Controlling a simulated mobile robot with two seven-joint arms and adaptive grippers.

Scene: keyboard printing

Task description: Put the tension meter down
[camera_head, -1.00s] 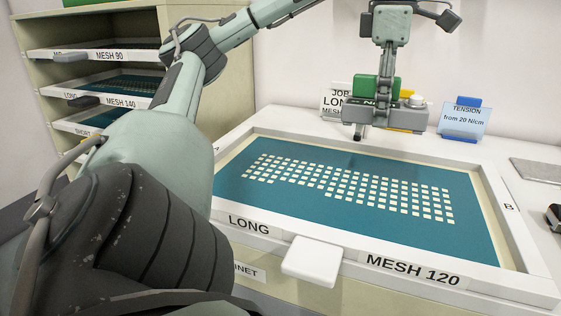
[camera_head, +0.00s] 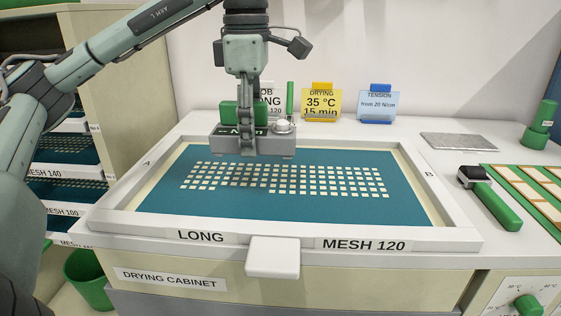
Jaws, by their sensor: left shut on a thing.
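The tension meter (camera_head: 254,145) is a grey box with a dark label face, a round silver knob and a green part behind. My left gripper (camera_head: 247,118) points down from above and is shut on it. The meter shows in front of the back rim and the far part of the blue-green mesh (camera_head: 300,208), left of its middle. I cannot tell whether its underside touches the mesh. The white screen frame (camera_head: 130,217) around the mesh is labelled LONG and MESH 120. My right gripper is not in view.
Behind the frame stand a job card (camera_head: 268,93), a yellow drying card (camera_head: 321,104) and a blue tension card (camera_head: 378,107). At right are a grey plate (camera_head: 458,141), a green-handled tool (camera_head: 496,204) and a green-edged tray (camera_head: 530,199). A mesh rack (camera_head: 70,150) stands at left.

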